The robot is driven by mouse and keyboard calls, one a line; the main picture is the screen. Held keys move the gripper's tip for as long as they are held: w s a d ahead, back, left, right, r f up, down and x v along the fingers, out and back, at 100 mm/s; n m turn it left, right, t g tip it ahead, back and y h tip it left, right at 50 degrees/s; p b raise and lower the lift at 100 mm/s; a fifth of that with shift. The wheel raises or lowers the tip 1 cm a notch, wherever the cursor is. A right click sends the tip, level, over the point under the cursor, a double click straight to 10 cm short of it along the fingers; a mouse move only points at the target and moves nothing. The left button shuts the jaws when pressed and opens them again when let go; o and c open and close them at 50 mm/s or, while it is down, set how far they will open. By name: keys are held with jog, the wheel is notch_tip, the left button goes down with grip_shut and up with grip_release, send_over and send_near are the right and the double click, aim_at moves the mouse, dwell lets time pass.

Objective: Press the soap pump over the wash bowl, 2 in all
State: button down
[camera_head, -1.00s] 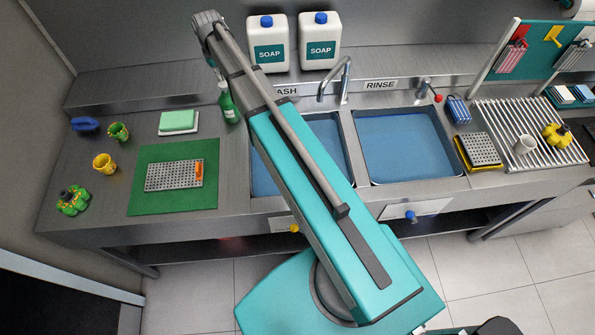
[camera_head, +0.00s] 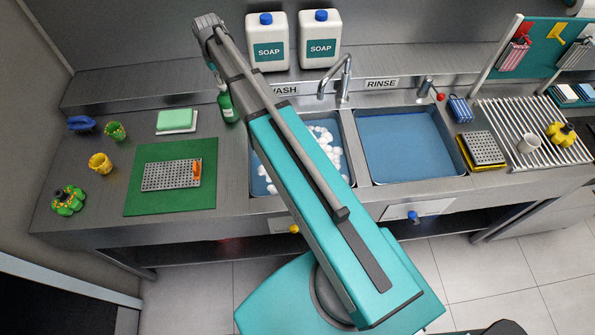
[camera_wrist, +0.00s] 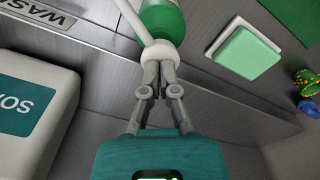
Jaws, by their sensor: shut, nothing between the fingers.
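The green soap pump bottle (camera_head: 228,106) stands at the back left of the wash bowl (camera_head: 346,178), partly behind my arm in the head view. It also shows in the wrist view (camera_wrist: 165,20), with its pale pump head (camera_wrist: 158,50) and spout. My gripper (camera_wrist: 160,64) is shut and empty, its fingertips at the pump head; whether they touch it I cannot tell. White foam (camera_head: 329,147) lies in the blue wash bowl, which my arm partly covers.
Two white soap jugs (camera_head: 267,42) stand on the back ledge near the tap (camera_head: 343,78). The rinse bowl (camera_head: 410,145) is right of the wash bowl, without foam. A green sponge (camera_head: 176,119) and a green mat (camera_head: 140,205) lie to the left.

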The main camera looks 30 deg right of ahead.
jog(key=shift+f, duration=0.2)
jog(key=shift+r, duration=0.15)
jog(key=shift+r+p, duration=1.9)
jog(key=shift+p, duration=0.05)
jog(key=shift+f+b, duration=1.8)
jog(key=shift+r+p, duration=1.8)
jog(key=shift+r, duration=0.1)
notch_tip(320, 180, up, 6)
jog(key=p, duration=0.6)
